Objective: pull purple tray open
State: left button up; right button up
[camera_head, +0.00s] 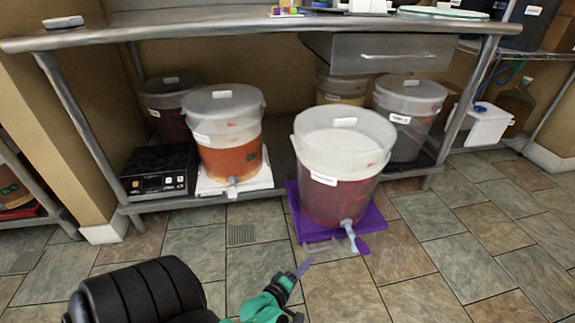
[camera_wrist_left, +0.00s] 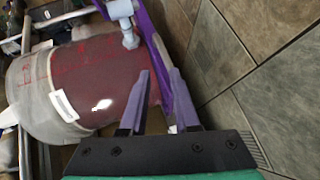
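The purple tray (camera_head: 376,226) sticks out from under the steel bench, near floor level, with a metal handle (camera_head: 320,246) at its front. A white-topped bucket of dark red liquid (camera_head: 340,165) stands upright on it, its grey spigot (camera_head: 349,232) towards me. In the left wrist view the tray (camera_wrist_left: 163,50) runs past my fingertips, beside the bucket (camera_wrist_left: 95,75). My left gripper (camera_head: 302,268) is below and left of the tray front in the head view. Its fingers (camera_wrist_left: 159,75) are apart, and I see no grip on the handle. My right gripper is not in view.
An orange-filled bucket (camera_head: 228,135) on a white tray (camera_head: 235,183) and a black hotplate (camera_head: 160,170) stand to the left on the low shelf. Other buckets stand behind. A bench leg (camera_head: 470,95) is at right. The tiled floor (camera_head: 430,285) in front is clear.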

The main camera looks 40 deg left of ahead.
pick_arm(q)
jog(key=s+d+f, duration=0.1)
jog(key=s, duration=0.8)
jog(key=shift+s+d+f, duration=0.15)
jog(key=shift+s+d, duration=0.05)
jog(key=shift+d, duration=0.15)
jog(key=shift+p, duration=0.3)
